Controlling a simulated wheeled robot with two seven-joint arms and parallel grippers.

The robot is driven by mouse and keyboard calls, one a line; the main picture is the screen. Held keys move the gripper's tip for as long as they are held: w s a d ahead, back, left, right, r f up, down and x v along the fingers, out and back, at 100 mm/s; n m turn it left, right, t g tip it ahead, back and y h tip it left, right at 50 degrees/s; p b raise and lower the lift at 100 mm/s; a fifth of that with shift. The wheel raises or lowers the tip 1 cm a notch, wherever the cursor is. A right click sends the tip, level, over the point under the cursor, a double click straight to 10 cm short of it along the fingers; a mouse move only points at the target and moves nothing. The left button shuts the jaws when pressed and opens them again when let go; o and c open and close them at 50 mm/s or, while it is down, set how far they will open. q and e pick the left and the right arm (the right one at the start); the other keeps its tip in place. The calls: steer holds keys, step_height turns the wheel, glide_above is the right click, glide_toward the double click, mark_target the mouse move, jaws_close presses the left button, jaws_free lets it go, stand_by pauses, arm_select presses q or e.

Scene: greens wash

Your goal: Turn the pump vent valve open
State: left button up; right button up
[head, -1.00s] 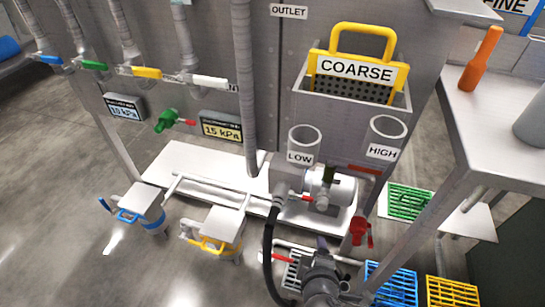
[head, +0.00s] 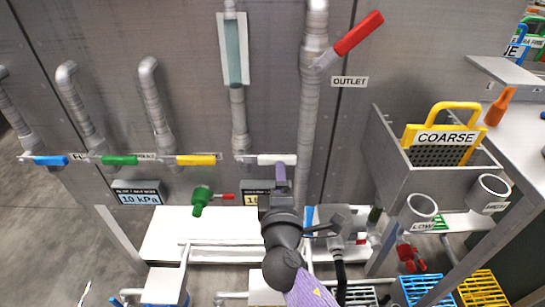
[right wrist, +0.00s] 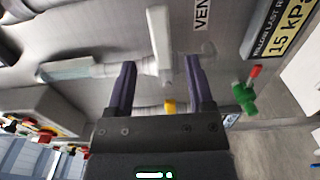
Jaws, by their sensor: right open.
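The vent valve has a white lever handle (head: 277,159) on the pipework along the grey panel, lying level in the head view. In the right wrist view the white handle (right wrist: 159,40) stands near a partly visible label reading "VEN" (right wrist: 204,28). My right gripper (head: 281,172) is in front of the panel just below the white handle and hides part of that area. In the right wrist view my right gripper (right wrist: 160,66) is open, with the handle's near end in line with the gap between its two fingers. I see no contact. My left gripper is not in view.
Blue (head: 50,160), green (head: 119,160) and yellow (head: 195,160) levers sit left in the same row. A green valve (head: 201,199) and a pressure display (head: 139,193) are below. A red lever (head: 358,33) is above; a grey bin (head: 397,150) stands right.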

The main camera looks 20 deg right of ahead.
mark_target(279, 159)
steer(key=b+x, duration=0.1)
steer(key=x, duration=0.5)
steer(key=shift+w+d+f, duration=0.1)
steer(key=shift+w, duration=0.2)
steer(key=shift+c, duration=0.3)
jaws_close()
stand_by(0.6)
